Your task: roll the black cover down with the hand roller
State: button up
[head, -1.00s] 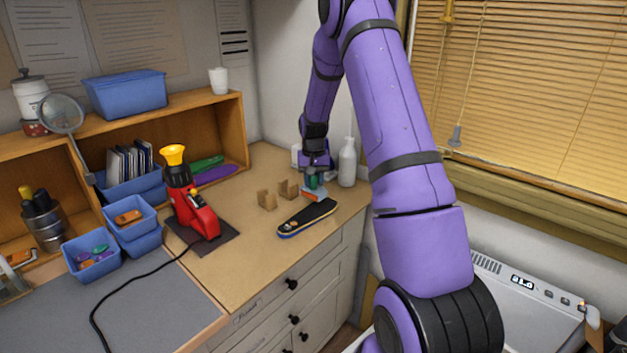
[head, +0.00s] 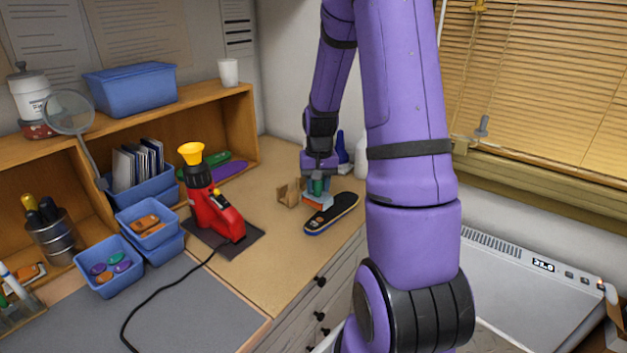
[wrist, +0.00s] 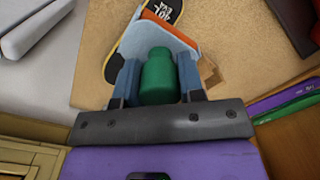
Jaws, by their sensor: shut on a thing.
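The insole with its black cover (head: 338,212) lies on the wooden bench top, with a blue and yellow edge. My gripper (head: 318,182) points down at its left side. It is shut on the green handle of the hand roller (head: 316,187); the handle (wrist: 158,78) sits between both fingers in the wrist view. The roller's pale frame and orange roll (wrist: 170,28) are over the insole's left edge, around mid-length. I cannot tell whether the roll touches the cover. In the wrist view the frame hides the middle of the insole, and its black ends (wrist: 112,68) show either side.
Brown cardboard-like blocks (head: 289,193) stand just left of the roller. A red tool with a yellow top (head: 215,205) stands on a dark mat further left. A blue bottle (head: 342,148) and a white bottle (head: 361,158) stand behind. Bare bench lies in front of the insole.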

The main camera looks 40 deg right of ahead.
aim_at(318, 204)
jog(key=shift+f, duration=2.5)
jog(key=shift+f, duration=0.9)
dwell(0.5)
